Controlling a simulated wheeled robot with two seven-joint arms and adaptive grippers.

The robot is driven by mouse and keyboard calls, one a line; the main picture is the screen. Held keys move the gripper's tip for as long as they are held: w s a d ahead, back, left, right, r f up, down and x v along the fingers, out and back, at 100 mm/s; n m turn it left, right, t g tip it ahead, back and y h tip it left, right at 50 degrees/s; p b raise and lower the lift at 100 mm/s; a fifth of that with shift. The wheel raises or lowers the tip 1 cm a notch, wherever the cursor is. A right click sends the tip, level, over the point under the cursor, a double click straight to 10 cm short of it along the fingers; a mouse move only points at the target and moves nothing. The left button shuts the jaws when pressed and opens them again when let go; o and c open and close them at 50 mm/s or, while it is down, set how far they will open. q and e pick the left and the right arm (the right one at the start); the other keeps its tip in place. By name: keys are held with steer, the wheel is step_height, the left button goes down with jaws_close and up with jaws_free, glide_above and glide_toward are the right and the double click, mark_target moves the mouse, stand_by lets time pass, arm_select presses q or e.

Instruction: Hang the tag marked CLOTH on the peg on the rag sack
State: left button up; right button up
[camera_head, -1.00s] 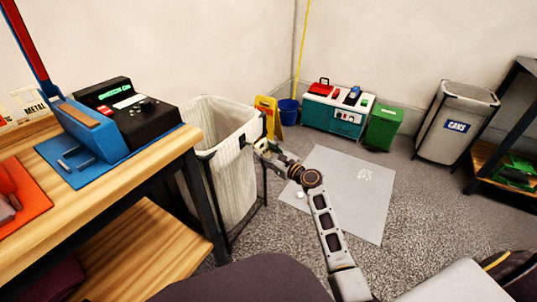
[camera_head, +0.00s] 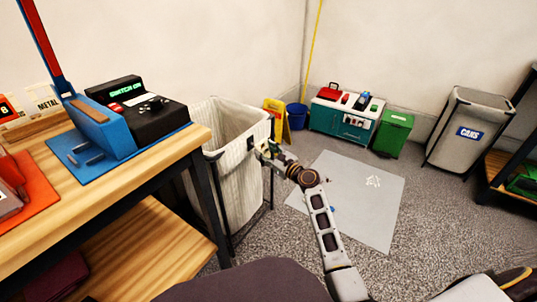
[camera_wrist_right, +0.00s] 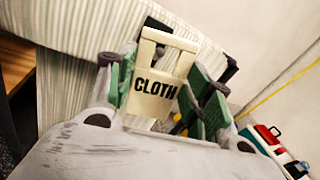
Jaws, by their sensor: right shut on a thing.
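The cream tag marked CLOTH (camera_wrist_right: 154,92) is upright between the fingers of my right gripper (camera_wrist_right: 163,76) in the right wrist view. My right gripper is shut on it. In the head view this gripper (camera_head: 265,152) is at the right rim of the striped rag sack (camera_head: 235,180), and the tag is too small to make out there. A black peg piece (camera_wrist_right: 158,25) on the sack's rim shows just behind the tag's top opening. I cannot tell whether the peg passes through that opening. My left gripper is not in view.
A wooden bench (camera_head: 150,165) with a blue and black device (camera_head: 135,110) stands left of the sack. A grey mat (camera_head: 365,215) lies on the floor to the right. A yellow sign (camera_head: 277,118), green bin (camera_head: 393,133) and CANS bin (camera_head: 463,130) stand behind.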

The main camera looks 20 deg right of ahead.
steer(key=shift+w+a+f+b, duration=0.15)
steer(key=shift+w+a+b, duration=0.3)
steer(key=shift+w+a, duration=0.25)
steer(key=shift+w+a+f, duration=0.25)
steer(key=shift+w+f, duration=0.2)
steer(key=shift+w, duration=0.05)
steer(key=shift+f, duration=0.1)
stand_by(0.4)
steer(key=o, duration=0.9)
steer(key=shift+v, duration=5.9)
